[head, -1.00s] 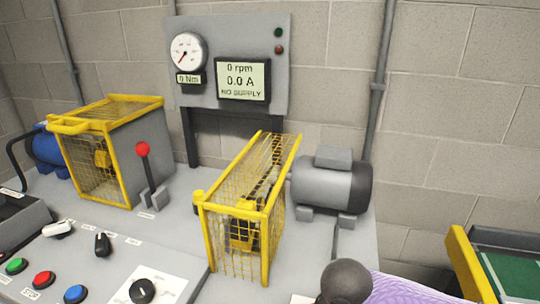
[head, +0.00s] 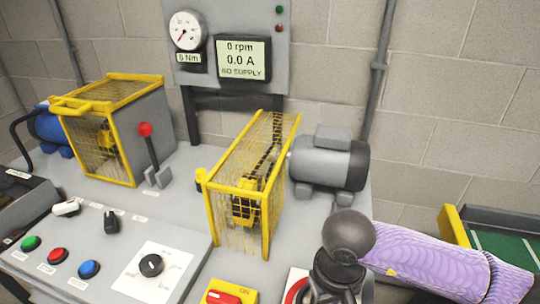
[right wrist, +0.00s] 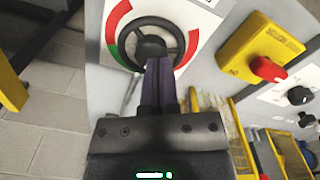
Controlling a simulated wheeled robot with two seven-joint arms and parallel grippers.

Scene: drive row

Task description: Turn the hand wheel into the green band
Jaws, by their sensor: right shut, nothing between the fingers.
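The dark hand wheel (right wrist: 150,43) sits on a white plate in the right wrist view. A green band (right wrist: 111,30) lies on the plate left of the wheel, with red arcs above it and on the wheel's right. My right gripper (right wrist: 159,66) is shut and empty, its fingertips over the wheel's lower part; I cannot tell whether they touch it. In the head view my right gripper (head: 335,285) points down over the plate and hides the wheel. My left gripper is not in view.
A yellow switch box (head: 230,293) with a red knob stands beside the plate. Yellow mesh guards (head: 240,190), a grey motor (head: 328,160) and a red-topped lever (head: 148,150) stand behind. The display (head: 242,58) reads 0 rpm, 0.0 A, NO SUPPLY.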

